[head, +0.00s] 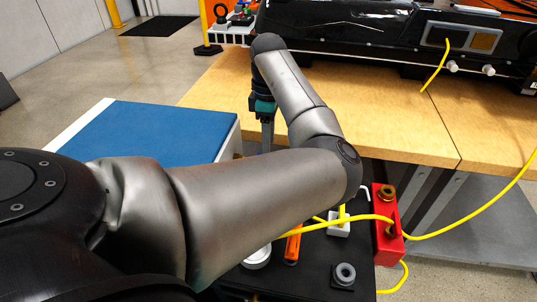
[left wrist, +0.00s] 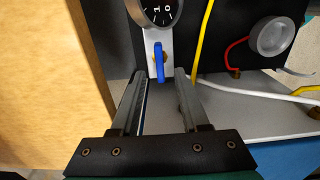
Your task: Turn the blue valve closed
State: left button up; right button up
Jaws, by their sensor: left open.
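The blue valve (left wrist: 159,62) shows in the left wrist view as a blue lever on a pale bracket, under a round dial (left wrist: 160,10). The lever points toward my left gripper (left wrist: 159,76). That gripper is open, with one finger on each side of the lever's near end and a visible gap on both sides. I cannot tell how deep the lever sits between the fingertips. In the head view my left gripper (head: 267,132) points down beyond the table edge, partly behind my own arm. The valve is hidden there. My right gripper is not in view.
Yellow and white hoses (left wrist: 245,92) run right of the valve, near a grey round knob (left wrist: 272,38) with a red wire. A wooden tabletop (left wrist: 50,80) borders the left. In the head view, a blue-topped bench (head: 150,130) and a red block (head: 386,245) stand nearby.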

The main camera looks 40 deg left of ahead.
pick_arm(q)
notch_tip(320, 180, down, 3)
jog(key=shift+r+b, duration=0.1)
jog(key=shift+b, duration=0.4)
jog(key=shift+f+b, duration=0.35)
jog(key=shift+f, duration=0.55)
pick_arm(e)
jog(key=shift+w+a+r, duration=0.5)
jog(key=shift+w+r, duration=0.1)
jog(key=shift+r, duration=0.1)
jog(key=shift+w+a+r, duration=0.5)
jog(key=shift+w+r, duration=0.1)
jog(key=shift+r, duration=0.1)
pick_arm(q)
grip_shut()
